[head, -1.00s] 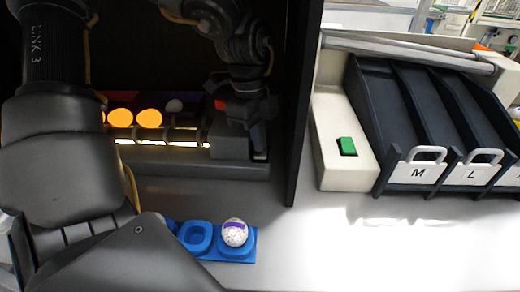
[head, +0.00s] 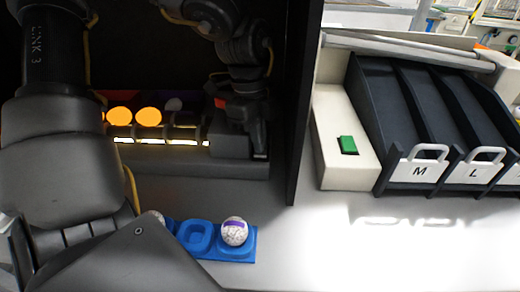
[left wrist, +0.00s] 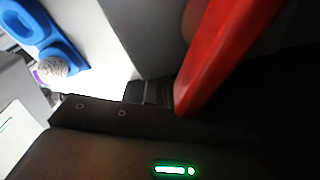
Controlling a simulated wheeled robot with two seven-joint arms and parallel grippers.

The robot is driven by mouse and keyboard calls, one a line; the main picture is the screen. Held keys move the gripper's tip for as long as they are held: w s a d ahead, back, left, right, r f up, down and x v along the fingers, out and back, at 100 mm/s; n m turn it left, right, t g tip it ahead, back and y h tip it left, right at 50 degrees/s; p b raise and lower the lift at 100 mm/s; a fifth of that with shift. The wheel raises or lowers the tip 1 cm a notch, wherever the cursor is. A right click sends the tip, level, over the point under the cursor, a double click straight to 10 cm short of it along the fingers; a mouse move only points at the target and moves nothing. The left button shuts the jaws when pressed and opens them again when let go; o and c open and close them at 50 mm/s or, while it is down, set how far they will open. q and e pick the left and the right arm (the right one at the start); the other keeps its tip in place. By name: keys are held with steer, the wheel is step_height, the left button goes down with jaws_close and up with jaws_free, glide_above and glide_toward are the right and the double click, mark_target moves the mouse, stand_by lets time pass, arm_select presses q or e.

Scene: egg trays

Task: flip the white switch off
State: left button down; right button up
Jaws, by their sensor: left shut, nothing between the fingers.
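I cannot make out a white switch in either view now. A dark grey box (head: 228,146) at the right end of the lit strip stands beside my left gripper, and the gripper may hide a switch there. My left gripper (head: 257,152) is dark, points down and is shut and empty, close to or touching the box; I cannot tell which. A red part (head: 220,103) shows beside it, and a large red part (left wrist: 225,50) crosses the left wrist view. My right gripper is not in view.
Orange-glowing eggs (head: 148,116) sit above a lit strip (head: 160,142). A blue egg tray (head: 240,256) holds a speckled egg (head: 235,231) with a purple band. A white block with a green button (head: 348,145) and dark chutes (head: 395,90) stand right of a dark panel (head: 298,110).

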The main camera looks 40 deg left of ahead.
arm_select(q)
steer(key=shift+f+b, duration=0.5)
steer(key=shift+f, duration=0.05)
steer(key=shift+r+p, duration=1.2)
steer(key=shift+r, duration=0.7)
steer(key=shift+r+p, duration=0.9)
steer(key=shift+r, duration=0.7)
